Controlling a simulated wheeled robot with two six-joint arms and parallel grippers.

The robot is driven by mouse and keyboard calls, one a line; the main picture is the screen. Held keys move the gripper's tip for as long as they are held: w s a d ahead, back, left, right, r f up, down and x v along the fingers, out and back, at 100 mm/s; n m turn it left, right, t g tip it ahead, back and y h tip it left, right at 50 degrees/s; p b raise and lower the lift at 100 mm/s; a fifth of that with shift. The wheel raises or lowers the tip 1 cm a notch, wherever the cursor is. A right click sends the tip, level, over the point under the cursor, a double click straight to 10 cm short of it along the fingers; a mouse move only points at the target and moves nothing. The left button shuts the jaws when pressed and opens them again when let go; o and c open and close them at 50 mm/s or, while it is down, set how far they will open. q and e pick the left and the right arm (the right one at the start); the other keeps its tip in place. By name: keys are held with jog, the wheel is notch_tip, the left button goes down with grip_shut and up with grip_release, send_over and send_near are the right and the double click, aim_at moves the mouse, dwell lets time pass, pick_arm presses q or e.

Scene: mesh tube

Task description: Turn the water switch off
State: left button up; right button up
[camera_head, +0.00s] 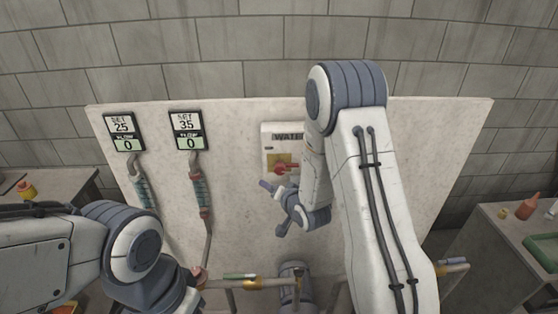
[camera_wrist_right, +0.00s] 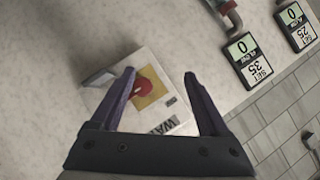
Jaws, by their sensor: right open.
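The water switch is a white box (camera_head: 269,140) labelled "WATER" on the pale panel, with a yellow plate and a red handle (camera_head: 287,168) that lies roughly sideways in the head view. My right arm hides the box's right side there. My right gripper (camera_head: 272,208) is open and empty, just below and in front of the switch. In the right wrist view the red handle (camera_wrist_right: 142,88) shows between the purple fingers (camera_wrist_right: 160,75), nearer the left one, and looks apart from both. My left arm comes in at lower left; its gripper is out of frame.
Two flow meters, "SET 25" (camera_head: 124,132) and "SET 35" (camera_head: 187,130), both read 0 and have hoses below. A side table (camera_head: 500,245) at right holds a red bottle (camera_head: 527,206) and a green tray. Pipes run along the panel's lower front.

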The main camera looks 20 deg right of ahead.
aim_at(281, 170)
jog(key=d+m+t+p, duration=0.1)
jog(key=d+m+t, duration=0.15)
jog(key=d, duration=0.35)
jog(key=shift+m+h, duration=0.25)
jog(key=shift+h, duration=0.15)
jog(key=p+x, duration=0.1)
jog(key=x, duration=0.2)
jog(key=p+x, duration=0.1)
jog(key=x, duration=0.2)
jog(key=r+p+x, duration=0.1)
jog(key=x, duration=0.2)
jog(key=shift+w+a, duration=0.15)
jog(key=shift+w, duration=0.15)
jog(key=shift+w+f+p, duration=0.3)
jog(key=shift+w, duration=0.3)
grip_shut()
